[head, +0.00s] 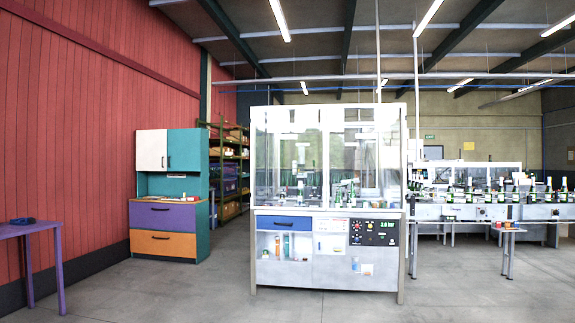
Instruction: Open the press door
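The press (328,221) stands in the middle of the head view, some way ahead of me across bare floor. Its upper part is a white-framed enclosure with clear panels (287,150). Machinery and several bottles show through them. The door looks closed, but I cannot tell for certain which panel is the door. Below is a grey front with a control panel (374,232) at the right, a blue drawer (284,223) and an open shelf (283,246) holding small bottles and containers. Neither of my grippers is in view.
A conveyor (450,212) with several bottles runs off to the right of the press. A teal cabinet (188,172) with purple and orange drawers stands left. A purple table (40,228) is at the far left. The floor (200,290) before the press is clear.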

